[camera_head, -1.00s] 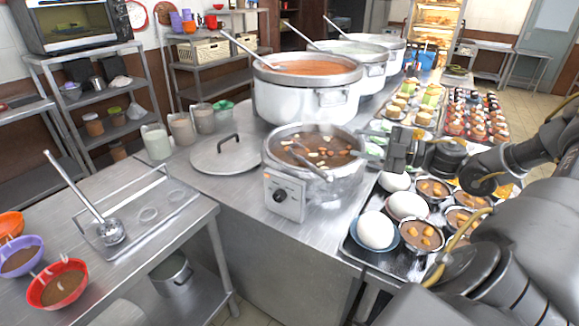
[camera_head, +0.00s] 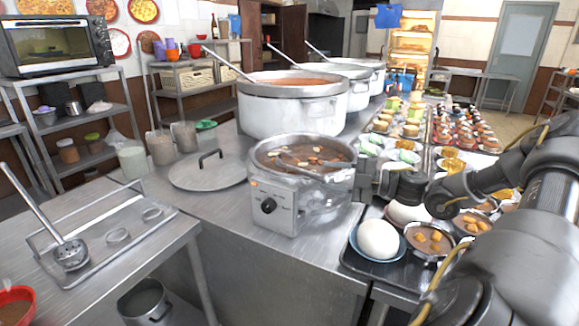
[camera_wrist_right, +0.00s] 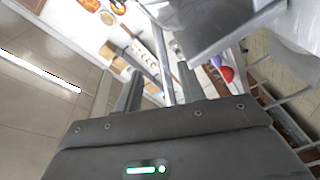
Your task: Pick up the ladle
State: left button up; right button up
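My right gripper (camera_head: 368,180) is just right of the cooker's rim, close to the handle's side. In the right wrist view my right gripper (camera_wrist_right: 160,92) has its fingers apart, with a thin metal bar (camera_wrist_right: 163,62) showing between or beyond them; I cannot tell whether it is the ladle. A perforated ladle (camera_head: 71,254) lies on the left table with its handle raised. My left gripper is out of view.
Large stockpots (camera_head: 290,112) with ladle handles stand behind the cooker. A lid (camera_head: 205,172) lies left of it. A dark tray (camera_head: 352,262) with bowls and a white ball lies at the right, under my right arm. The counter in front of the lid is clear.

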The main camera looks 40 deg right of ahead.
aim_at(307, 173)
jog(key=shift+a+p+x, duration=0.15)
jog(key=shift+p+x, duration=0.2)
jog(key=shift+x, duration=1.3)
jog(key=shift+a+p+x, duration=0.15)
jog(key=shift+p+x, duration=0.2)
jog(key=shift+x, duration=1.35)
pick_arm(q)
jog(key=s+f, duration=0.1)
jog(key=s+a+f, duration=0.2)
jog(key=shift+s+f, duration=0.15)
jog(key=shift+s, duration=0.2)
pick_arm(e)
jog(key=shift+s, duration=0.2)
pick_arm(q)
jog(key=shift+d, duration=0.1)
pick_arm(e)
jog(key=shift+c, duration=0.4)
grip_shut()
